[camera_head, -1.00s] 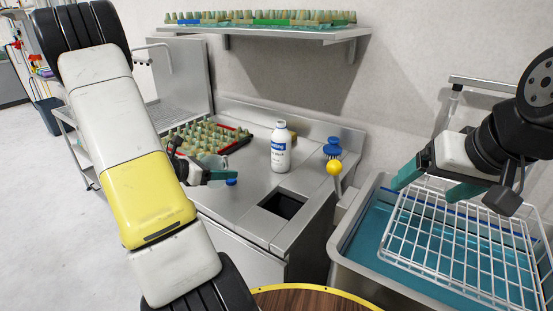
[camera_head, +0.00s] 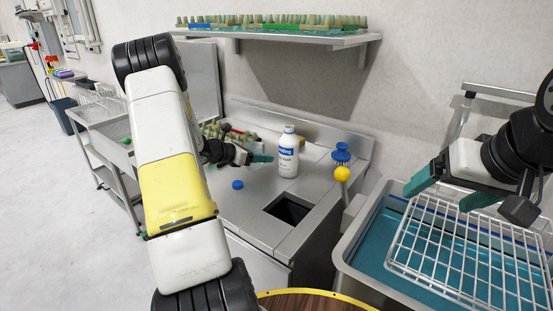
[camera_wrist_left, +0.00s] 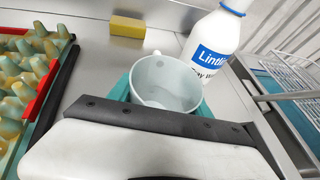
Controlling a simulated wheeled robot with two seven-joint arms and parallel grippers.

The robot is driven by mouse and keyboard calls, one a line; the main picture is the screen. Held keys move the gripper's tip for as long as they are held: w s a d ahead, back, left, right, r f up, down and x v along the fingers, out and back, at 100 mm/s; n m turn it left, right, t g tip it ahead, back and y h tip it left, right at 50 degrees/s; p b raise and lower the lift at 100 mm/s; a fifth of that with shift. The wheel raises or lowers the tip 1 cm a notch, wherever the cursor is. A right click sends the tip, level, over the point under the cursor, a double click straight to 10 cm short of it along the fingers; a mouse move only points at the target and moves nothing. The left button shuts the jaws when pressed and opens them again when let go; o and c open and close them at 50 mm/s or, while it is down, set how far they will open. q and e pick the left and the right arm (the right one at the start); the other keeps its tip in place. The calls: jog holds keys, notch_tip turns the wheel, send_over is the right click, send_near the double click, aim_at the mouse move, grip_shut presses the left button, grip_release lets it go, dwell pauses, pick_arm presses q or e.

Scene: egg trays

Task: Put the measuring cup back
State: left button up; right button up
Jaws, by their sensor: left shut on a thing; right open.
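The measuring cup (camera_wrist_left: 165,85) is a pale, open-topped cup between the teal fingers of my left gripper in the left wrist view. My left gripper (camera_head: 257,158) is shut on it, over the counter beside the white bottle (camera_head: 288,155). In the head view I cannot make out the cup, which is hidden by the gripper and arm. In the left wrist view the bottle (camera_wrist_left: 215,48) stands just right of and behind the cup. My right gripper (camera_head: 450,190) is open and empty above the wire rack at the right.
A blue cap (camera_head: 237,184) lies on the steel counter (camera_head: 225,205), left of a square opening (camera_head: 288,210). A yellow sponge (camera_wrist_left: 128,27) lies behind. An egg tray (camera_wrist_left: 38,110) is at the left.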

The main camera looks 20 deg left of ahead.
aim_at(262, 172)
pick_arm(q)
jog(key=shift+w+d+f, duration=0.1)
jog(key=shift+w+f, duration=0.05)
jog(key=shift+f, duration=0.75)
jog(key=shift+w+f, duration=0.1)
jog(key=shift+f, duration=0.75)
jog(key=shift+f, duration=0.1)
jog(key=o, duration=1.5)
